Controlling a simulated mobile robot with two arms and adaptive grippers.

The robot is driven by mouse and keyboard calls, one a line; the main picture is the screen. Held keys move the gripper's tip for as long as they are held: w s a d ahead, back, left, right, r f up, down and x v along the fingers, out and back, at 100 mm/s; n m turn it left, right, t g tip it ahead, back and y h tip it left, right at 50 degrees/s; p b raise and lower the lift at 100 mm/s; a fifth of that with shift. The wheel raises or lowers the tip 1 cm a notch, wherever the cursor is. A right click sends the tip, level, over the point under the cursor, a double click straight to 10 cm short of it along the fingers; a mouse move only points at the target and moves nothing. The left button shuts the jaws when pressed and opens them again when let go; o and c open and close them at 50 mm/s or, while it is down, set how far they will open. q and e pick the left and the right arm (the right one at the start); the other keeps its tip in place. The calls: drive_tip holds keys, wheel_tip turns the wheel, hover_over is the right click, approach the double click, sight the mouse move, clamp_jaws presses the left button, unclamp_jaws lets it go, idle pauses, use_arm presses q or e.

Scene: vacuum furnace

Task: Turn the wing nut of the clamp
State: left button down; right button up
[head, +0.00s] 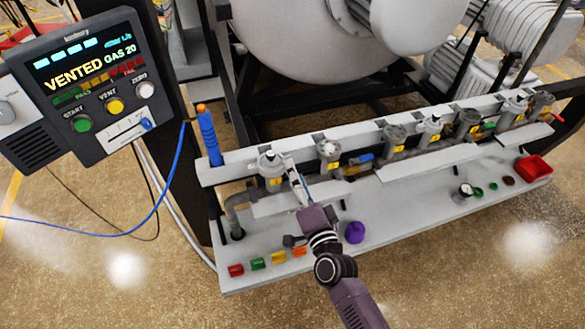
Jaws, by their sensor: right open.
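A row of grey valves with yellow tags runs along the white rack, from the leftmost valve (270,165) to the far right. Pipe joints sit between the valves. My right gripper (293,174) reaches up from the bottom and is open. Its fingertips are at the pipe line just right of the leftmost valve, and the fingers cover part of the pipe there. I cannot make out the clamp or its wing nut; they are too small or hidden by the fingers. I cannot tell whether the fingers touch anything. My left gripper is not in view.
A control panel (90,85) reading "VENTED" stands at the left. A blue upright tool (209,136) stands at the rack's left end. A large grey vessel (290,35) is behind.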

drive_tip(key=v, duration=0.8)
drive_tip(key=shift+s, duration=0.4)
drive_tip(key=shift+d, duration=0.1)
